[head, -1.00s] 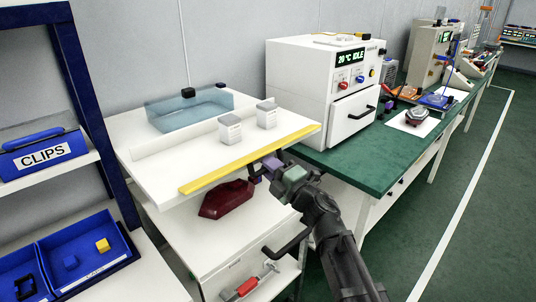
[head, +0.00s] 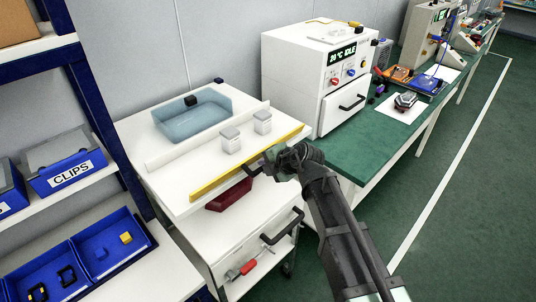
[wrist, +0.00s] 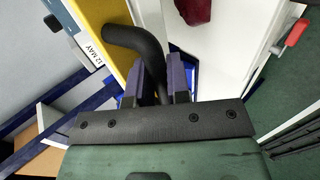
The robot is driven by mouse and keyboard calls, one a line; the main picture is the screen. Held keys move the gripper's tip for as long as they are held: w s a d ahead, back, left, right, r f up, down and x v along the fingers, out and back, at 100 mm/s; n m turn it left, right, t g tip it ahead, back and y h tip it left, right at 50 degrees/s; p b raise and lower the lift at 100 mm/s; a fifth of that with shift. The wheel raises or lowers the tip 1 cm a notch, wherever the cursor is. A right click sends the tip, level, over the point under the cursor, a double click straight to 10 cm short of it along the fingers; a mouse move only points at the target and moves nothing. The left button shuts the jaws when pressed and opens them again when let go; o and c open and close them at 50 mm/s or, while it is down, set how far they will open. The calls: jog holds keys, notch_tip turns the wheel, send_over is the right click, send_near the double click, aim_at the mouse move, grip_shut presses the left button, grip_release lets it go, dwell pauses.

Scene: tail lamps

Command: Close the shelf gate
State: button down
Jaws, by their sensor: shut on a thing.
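A yellow strip (head: 222,181) runs along the front edge of the white cart's top shelf; I take it for the shelf gate. It shows as a yellow band in the wrist view (wrist: 106,18). A bent black handle (wrist: 138,42) stands against this band. My gripper (wrist: 157,88) is shut on the handle, its purple fingers on either side of the bar. In the head view my gripper (head: 267,165) is at the right half of the strip's front, partly hidden by my wrist.
Two pale boxes (head: 231,143) and a blue bin (head: 193,120) stand on the top shelf. A dark red lamp (head: 229,197) lies below it, near a drawer with a black handle (head: 283,226). A green bench (head: 360,148) with a white oven (head: 310,78) stands right.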

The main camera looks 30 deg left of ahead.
jog(key=shift+a+r+g+h+p, duration=0.2)
jog(key=shift+r+h+p, duration=0.2)
jog(key=shift+h+p, duration=0.5)
jog(key=shift+a+r+g+h+p, duration=0.2)
jog(key=shift+r+h+p, duration=0.15)
jog(key=shift+h+p, duration=0.5)
jog(key=shift+f, duration=0.1)
jog(key=c, duration=1.4)
grip_release()
jog(key=w+p+v, duration=0.1)
jog(key=p+v, duration=0.8)
jog(key=v, duration=0.1)
jog(key=shift+s+d+r, duration=0.15)
jog(key=shift+s+r, duration=0.2)
jog(key=shift+s, duration=0.2)
